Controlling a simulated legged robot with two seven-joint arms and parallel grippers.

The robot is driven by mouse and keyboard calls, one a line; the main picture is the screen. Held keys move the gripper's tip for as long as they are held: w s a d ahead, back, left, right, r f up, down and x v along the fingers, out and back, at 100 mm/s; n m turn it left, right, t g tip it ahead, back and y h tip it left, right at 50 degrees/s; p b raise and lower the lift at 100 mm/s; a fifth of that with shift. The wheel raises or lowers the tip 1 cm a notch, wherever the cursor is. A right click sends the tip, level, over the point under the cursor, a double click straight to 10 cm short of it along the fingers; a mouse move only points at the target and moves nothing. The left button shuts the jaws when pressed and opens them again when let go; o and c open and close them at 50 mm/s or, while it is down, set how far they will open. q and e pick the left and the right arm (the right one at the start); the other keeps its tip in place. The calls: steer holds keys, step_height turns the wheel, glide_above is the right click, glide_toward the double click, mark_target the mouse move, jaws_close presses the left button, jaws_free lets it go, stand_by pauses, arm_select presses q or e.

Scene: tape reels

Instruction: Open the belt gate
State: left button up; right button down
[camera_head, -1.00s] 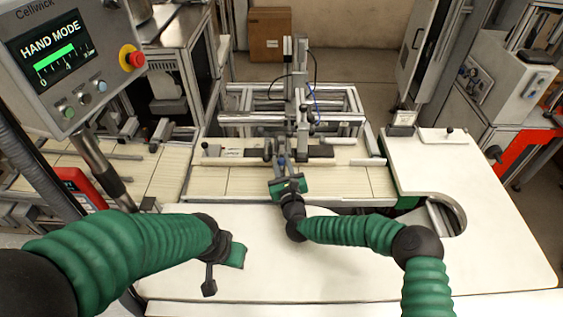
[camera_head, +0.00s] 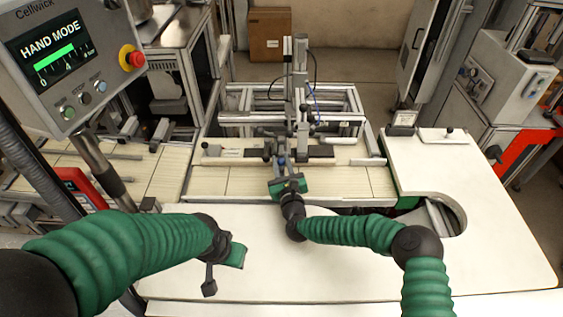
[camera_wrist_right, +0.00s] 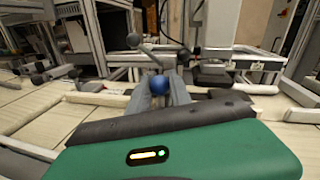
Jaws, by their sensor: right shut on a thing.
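The belt gate (camera_head: 300,134) is a grey metal assembly across the pale belt, with lever arms and dark ball knobs. A blue ball knob (camera_wrist_right: 160,84) shows in the right wrist view, between the grey fingers of my right gripper (camera_wrist_right: 162,96). My right gripper (camera_head: 281,160) is shut on this blue knob and reaches forward over the near edge of the belt. The fingers partly hide the knob in the head view. My left gripper (camera_head: 210,284) hangs over the white table at the lower left, away from the gate; its finger opening cannot be made out.
The white worktable (camera_head: 350,275) is mostly clear, with a curved cutout at right. The pale belt (camera_head: 235,182) lies beyond it. A control panel (camera_head: 60,65) reading HAND MODE stands at upper left. A grey frame (camera_head: 240,120) stands behind the gate.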

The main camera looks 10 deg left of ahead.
mark_target(233, 270)
steer(key=shift+r, duration=0.1)
arm_select(q)
steer(key=shift+f+b, duration=0.35)
arm_select(e)
step_height(233, 270, up, 5)
steer(key=shift+f, duration=0.15)
steer(key=shift+w+r, duration=0.1)
steer(key=shift+r, duration=0.2)
steer(key=c, duration=1.5)
jaws_free()
steer(key=shift+o, duration=0.2)
steer(key=shift+f, duration=0.15)
